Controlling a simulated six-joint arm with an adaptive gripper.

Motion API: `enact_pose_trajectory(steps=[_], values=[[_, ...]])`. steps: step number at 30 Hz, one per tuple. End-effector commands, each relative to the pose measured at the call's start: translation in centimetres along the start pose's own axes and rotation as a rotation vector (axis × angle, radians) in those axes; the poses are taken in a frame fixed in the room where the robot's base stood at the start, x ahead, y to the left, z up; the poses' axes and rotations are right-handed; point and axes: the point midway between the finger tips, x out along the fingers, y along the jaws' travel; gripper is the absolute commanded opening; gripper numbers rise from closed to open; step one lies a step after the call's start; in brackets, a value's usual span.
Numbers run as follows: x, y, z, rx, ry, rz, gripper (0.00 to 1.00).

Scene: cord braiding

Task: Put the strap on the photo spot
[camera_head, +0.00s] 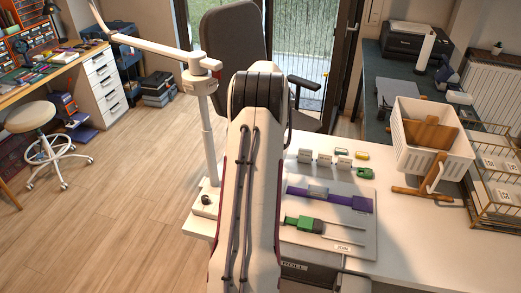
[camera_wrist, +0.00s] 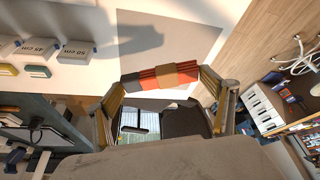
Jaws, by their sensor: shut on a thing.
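A red-orange strap (camera_wrist: 190,75) with a tan band around its middle and a dark left end shows in the wrist view. My gripper (camera_wrist: 168,82) is shut on it, with one finger at each side, and the strap lies across between them. Beyond it in the wrist view is a plain grey sheet (camera_wrist: 185,35) on the white tabletop; I cannot tell for sure whether this is the photo spot. The strap looks apart from the sheet. In the head view my arm hides the gripper and the strap.
A grey board (camera_head: 365,234) holds a purple strip (camera_head: 360,203) and a green-handled tool (camera_head: 305,223). Small labelled blocks (camera_head: 323,159) stand behind. A white post (camera_head: 207,140) with a swing arm stands left. A white basket (camera_head: 425,153) and wooden stand (camera_head: 432,180) are right.

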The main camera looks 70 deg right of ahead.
Motion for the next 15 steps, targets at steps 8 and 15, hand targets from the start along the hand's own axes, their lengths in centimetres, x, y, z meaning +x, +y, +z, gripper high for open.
enact_pose_trajectory(steps=[8, 15], values=[[0.3, 0.0, 0.1, 0.000, -0.001, -0.001, 0.61], [2.6, -0.1, 1.1, 0.001, -0.003, -0.002, 0.61]])
